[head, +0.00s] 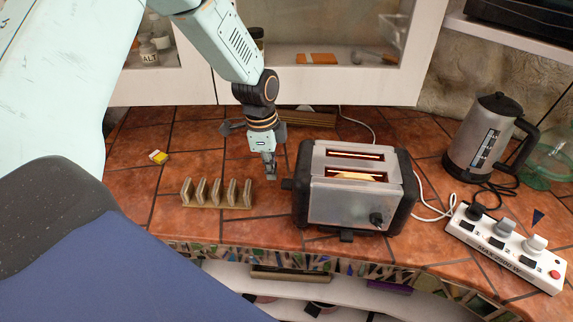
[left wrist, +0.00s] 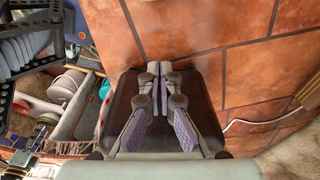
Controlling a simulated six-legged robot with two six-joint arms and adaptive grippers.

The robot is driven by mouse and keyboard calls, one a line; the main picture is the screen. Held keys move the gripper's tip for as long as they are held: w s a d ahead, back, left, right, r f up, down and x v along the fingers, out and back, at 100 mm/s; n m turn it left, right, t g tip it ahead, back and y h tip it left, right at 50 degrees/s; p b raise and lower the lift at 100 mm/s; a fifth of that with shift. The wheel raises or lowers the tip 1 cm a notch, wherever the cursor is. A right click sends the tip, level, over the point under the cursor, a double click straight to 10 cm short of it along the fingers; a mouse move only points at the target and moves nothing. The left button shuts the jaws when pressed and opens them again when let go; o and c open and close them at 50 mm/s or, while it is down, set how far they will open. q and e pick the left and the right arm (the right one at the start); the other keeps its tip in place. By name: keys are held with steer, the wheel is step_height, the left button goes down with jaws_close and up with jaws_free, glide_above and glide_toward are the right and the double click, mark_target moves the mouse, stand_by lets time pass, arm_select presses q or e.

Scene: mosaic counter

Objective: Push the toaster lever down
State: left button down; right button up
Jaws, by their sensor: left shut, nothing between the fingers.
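The silver and black toaster (head: 335,205) stands on the tiled counter in the head view. Its two slots glow orange, and something pale shows in the front slot. A small dark tab, which looks like the lever (head: 287,184), sticks out from its left end. My left gripper (head: 271,174) points down just left of the toaster, close to that tab. I cannot tell whether they touch. My right gripper is not in view.
A toast rack (head: 215,195) stands left of the toaster. A small yellow and white item (head: 158,157) lies further left. A kettle (head: 484,138) and a white power strip (head: 507,249) are at the right. Cords run behind and right of the toaster.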

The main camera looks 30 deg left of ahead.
arm_select(q)
steer(key=shift+w, duration=0.1)
step_height(320, 180, up, 12)
steer(key=a, duration=0.1)
steer(key=shift+s, duration=0.35)
steer(key=shift+a, duration=0.1)
steer(key=shift+w+f, duration=0.1)
stand_by(0.3)
